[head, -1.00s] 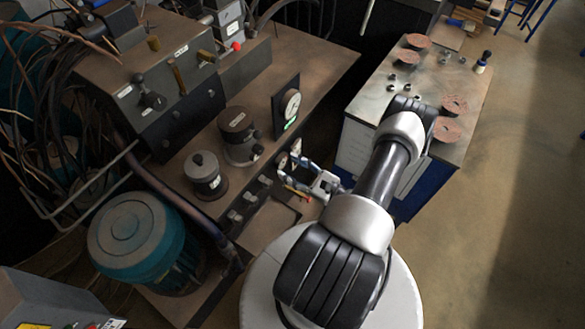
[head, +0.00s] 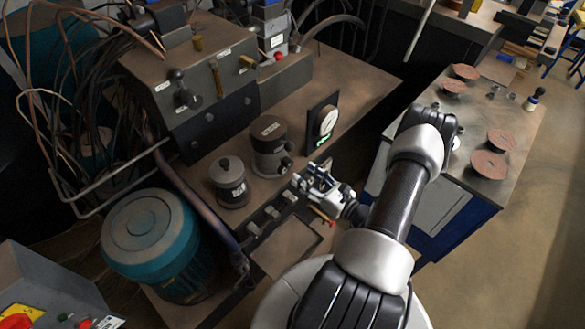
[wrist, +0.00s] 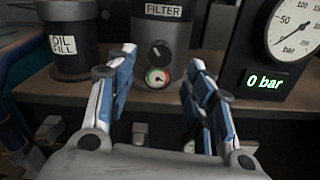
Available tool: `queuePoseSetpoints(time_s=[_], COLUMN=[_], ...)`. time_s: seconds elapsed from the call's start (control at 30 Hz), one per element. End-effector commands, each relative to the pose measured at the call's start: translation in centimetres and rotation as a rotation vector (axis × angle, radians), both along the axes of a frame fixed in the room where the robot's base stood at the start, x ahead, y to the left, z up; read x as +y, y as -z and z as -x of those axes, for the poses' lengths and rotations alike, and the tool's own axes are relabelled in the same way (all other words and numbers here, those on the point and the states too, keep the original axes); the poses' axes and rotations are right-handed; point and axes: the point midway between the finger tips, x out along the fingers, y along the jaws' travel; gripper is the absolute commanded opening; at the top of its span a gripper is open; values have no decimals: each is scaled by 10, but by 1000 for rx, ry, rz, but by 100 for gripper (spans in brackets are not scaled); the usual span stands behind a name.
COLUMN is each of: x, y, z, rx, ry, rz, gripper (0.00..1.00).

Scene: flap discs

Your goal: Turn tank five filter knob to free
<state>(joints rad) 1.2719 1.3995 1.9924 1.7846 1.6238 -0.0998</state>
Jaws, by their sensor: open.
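The grey filter housing (wrist: 160,22), labelled FILTER, stands on the brown bench in the wrist view. It also shows in the head view (head: 269,150). A dark round knob (wrist: 160,50) with a light pointer line is on its front. Just below the knob is a small round indicator (wrist: 157,77) with red and green. My gripper (wrist: 162,64) is open and empty. Its two blue-and-white fingers stand apart, one on each side of the knob in the picture, with no contact visible. In the head view my gripper (head: 309,172) is at the bench's front edge, right of the filter.
An oil fill pot (wrist: 67,40) stands left of the filter. A gauge panel (wrist: 281,85) reading 0 bar stands to its right. Small valves (wrist: 140,133) line the bench's front. A metal-topped cabinet (head: 513,125) with brown discs is at right.

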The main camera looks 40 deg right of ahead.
Motion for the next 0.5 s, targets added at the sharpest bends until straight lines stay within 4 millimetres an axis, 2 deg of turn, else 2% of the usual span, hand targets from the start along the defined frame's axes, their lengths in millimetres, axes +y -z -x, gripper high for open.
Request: queuePoseSetpoints(time_s=[0.03,0.2,0.33,0.5], x=[3,4,5,5], y=[1,1,1,0], z=[-12,-42,-56,-63], rx=[-1,-2,-1,0], ry=[-7,-4,-3,0], rz=[2,2,2,0], gripper=[48,48,48,48])
